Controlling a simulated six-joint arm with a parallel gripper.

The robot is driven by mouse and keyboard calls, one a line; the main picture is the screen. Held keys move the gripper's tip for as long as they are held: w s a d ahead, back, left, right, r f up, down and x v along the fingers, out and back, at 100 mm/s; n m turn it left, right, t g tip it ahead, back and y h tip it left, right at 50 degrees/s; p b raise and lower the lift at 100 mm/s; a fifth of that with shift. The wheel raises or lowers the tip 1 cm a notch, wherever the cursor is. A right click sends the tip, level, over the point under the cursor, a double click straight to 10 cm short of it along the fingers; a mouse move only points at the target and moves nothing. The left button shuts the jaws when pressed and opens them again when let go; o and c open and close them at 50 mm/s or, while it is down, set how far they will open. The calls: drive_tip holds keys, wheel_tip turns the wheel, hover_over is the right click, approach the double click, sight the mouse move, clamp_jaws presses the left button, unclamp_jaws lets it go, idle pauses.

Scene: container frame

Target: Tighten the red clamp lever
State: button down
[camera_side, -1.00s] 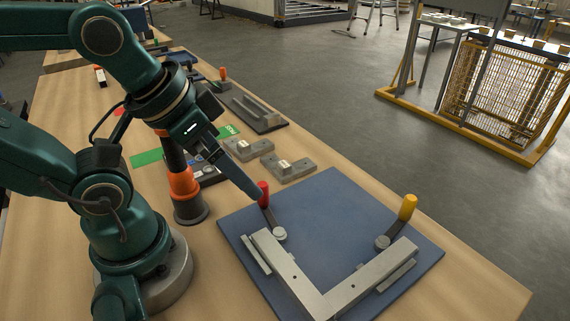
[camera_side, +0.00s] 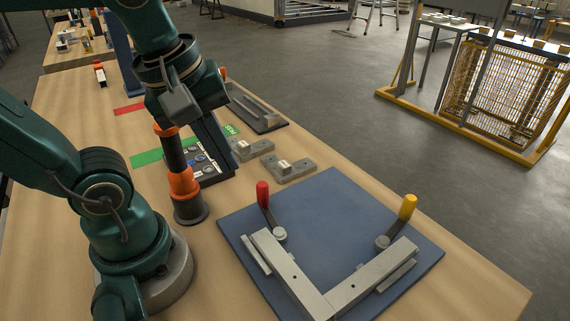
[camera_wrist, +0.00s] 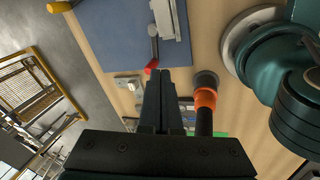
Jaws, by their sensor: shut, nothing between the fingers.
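The red clamp lever (camera_side: 262,194) stands on the blue plate (camera_side: 325,195), its dark arm leaning up from a round pivot beside the L-shaped metal frame (camera_side: 285,268). In the wrist view the red knob (camera_wrist: 151,66) shows just past my fingertips. My gripper (camera_side: 230,172) is shut and empty, pointing down to the left of the lever and apart from it, behind the orange and black post. In the wrist view my gripper (camera_wrist: 160,74) has its two dark fingers together. A yellow lever (camera_side: 408,207) stands on the frame's right side.
The orange and black post (camera_side: 184,183) stands close to my gripper, left of the plate. A panel with knobs (camera_side: 205,168) and two grey blocks (camera_side: 287,167) lie behind the plate. A green strip (camera_side: 148,158) lies farther left. The plate's middle is clear.

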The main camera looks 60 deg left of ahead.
drive_tip(key=n+g, duration=0.1)
drive_tip(key=n, duration=0.5)
drive_tip(key=n+g, duration=0.7)
drive_tip(key=n, duration=0.8)
hover_over(271, 211)
drive_tip(key=s+a, duration=0.2)
drive_tip(key=s, duration=0.4)
drive_tip(key=f, duration=1.1)
drive_tip(key=shift+s+a+f, duration=0.1)
drive_tip(key=shift+a+f, duration=0.1)
drive_tip(key=shift+f, duration=0.2)
drive_tip(key=shift+w+f+t, duration=0.2)
drive_tip(key=shift+w+t, duration=0.05)
drive_tip(key=shift+t, duration=0.05)
drive_tip(key=shift+w+r, duration=0.1)
drive_tip(key=shift+w, duration=1.7)
